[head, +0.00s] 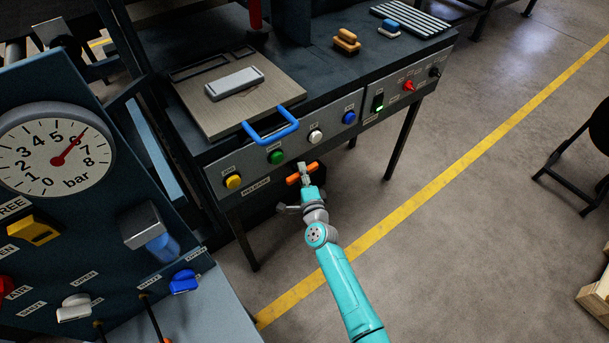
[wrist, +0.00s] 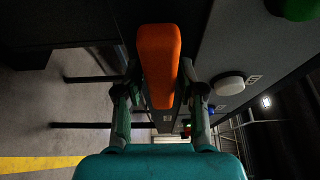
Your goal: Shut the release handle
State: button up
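The release handle (head: 294,179) is an orange bar below the front panel, near the RELEASE label (head: 256,187). In the head view my gripper (head: 305,172) is at the handle and hides part of it. In the wrist view the orange handle (wrist: 159,65) lies lengthwise between my two fingers (wrist: 160,75). One finger is on each side, close against its edges, and my gripper looks shut on it. Where the handle joins the machine is hidden.
Yellow (head: 233,181), green (head: 276,157), white (head: 315,136) and blue (head: 349,117) buttons line the panel above. A blue bar handle (head: 271,127) juts from the press plate. A gauge panel (head: 95,210) stands at left. Open floor lies to the right.

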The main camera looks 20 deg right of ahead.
dwell(0.3)
jog(key=s, duration=0.8)
jog(key=s+a, duration=0.1)
jog(key=s, duration=0.3)
dwell(0.3)
